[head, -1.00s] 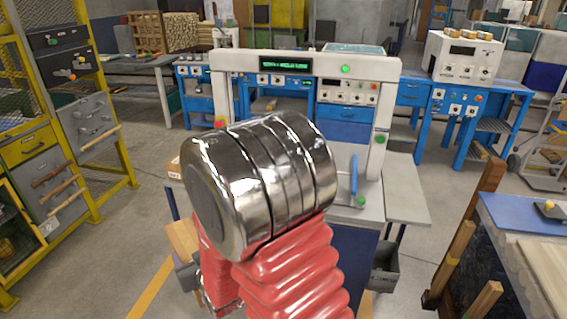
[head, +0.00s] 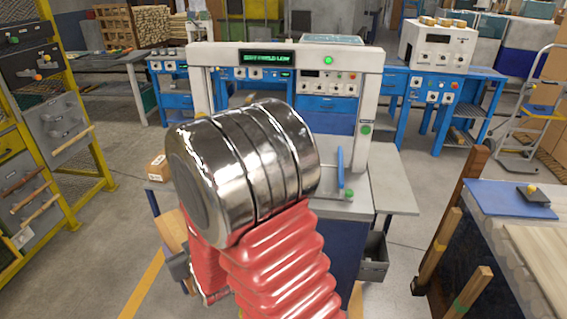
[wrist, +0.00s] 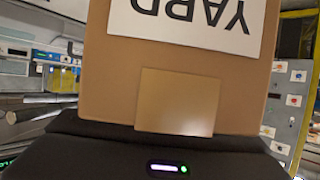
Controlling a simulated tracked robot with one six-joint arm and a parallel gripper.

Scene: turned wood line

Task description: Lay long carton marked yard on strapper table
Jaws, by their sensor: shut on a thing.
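The carton (wrist: 102,80) fills the middle of the wrist view, close up. It is brown, with a white label reading YARD upside down and a lighter tan square below it. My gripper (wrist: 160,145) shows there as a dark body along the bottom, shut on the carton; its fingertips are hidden. In the head view my arm hides the gripper and most or all of the carton. The strapper table (head: 392,193) stands ahead, grey-topped under a white arch (head: 369,100) with a lit green display. My arm covers the table's middle.
A small brown box face (head: 157,167) with a white label shows at the table's left end; I cannot tell whether it belongs to the held carton. A blue handle (head: 340,168) stands on the table's right. Wooden posts (head: 455,235) and a blue-topped bench (head: 490,200) flank the right.

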